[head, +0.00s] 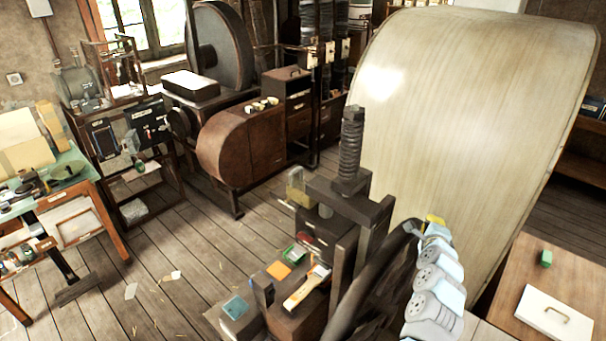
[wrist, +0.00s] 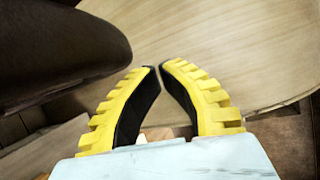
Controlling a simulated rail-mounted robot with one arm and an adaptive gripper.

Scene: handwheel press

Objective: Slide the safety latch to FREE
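The press stands at the centre bottom of the head view, with a dark frame (head: 352,203) and an upright threaded screw (head: 350,150). A large dark rounded part, perhaps its handwheel (head: 368,285), stands beside my arm. An orange-and-white strip (head: 305,288) lies on the press's lower front; I cannot tell whether it is the safety latch. No FREE marking is readable. My gripper (head: 434,222) is right of the press frame, partly hidden by my arm. In the wrist view, my gripper's (wrist: 160,68) yellow fingers nearly meet at the tips, with nothing seen between them.
A huge pale curved panel (head: 465,110) rises behind my gripper and fills much of the wrist view (wrist: 230,45). A dark curved part (wrist: 55,50) is close at its upper left. A table (head: 560,275) is at right. Open floor (head: 180,255) lies left.

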